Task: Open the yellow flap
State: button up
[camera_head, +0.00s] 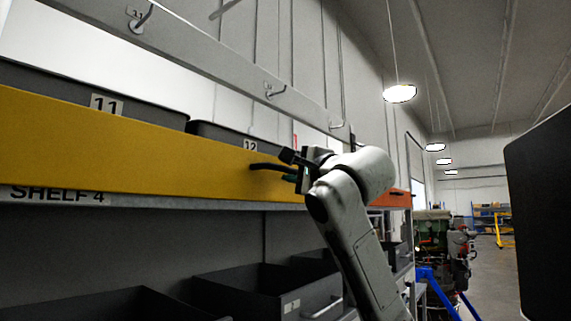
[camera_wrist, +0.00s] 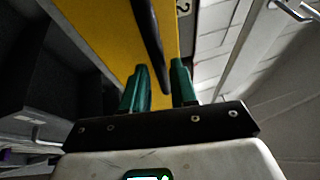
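The yellow flap (camera_head: 130,145) is a long panel along the front of the shelf marked "SHELF 4". It stands upright, in front of the lower part of the bins. A black handle (camera_head: 268,167) sticks out near its right end. My gripper (camera_head: 297,170) is at this handle, at the flap's right end. In the wrist view, the yellow flap (camera_wrist: 95,30) lies beyond my gripper (camera_wrist: 160,66). Its green fingers are apart, with the black handle (camera_wrist: 148,35) running between them. I see a gap beside the handle; contact is not clear.
Grey bins numbered 11 (camera_head: 130,103) and 12 (camera_head: 225,132) stand behind the flap. Dark open bins (camera_head: 255,292) fill the shelf below. A rail with metal hooks (camera_head: 140,20) runs above. An orange panel (camera_head: 392,200) is right of my arm. Open floor (camera_head: 495,265) shows far right.

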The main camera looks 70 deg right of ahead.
aim_at(288, 170)
jog(key=shift+p+x, duration=0.45)
jog(key=shift+x, duration=1.25)
jog(key=shift+c, duration=0.3)
grip_shut()
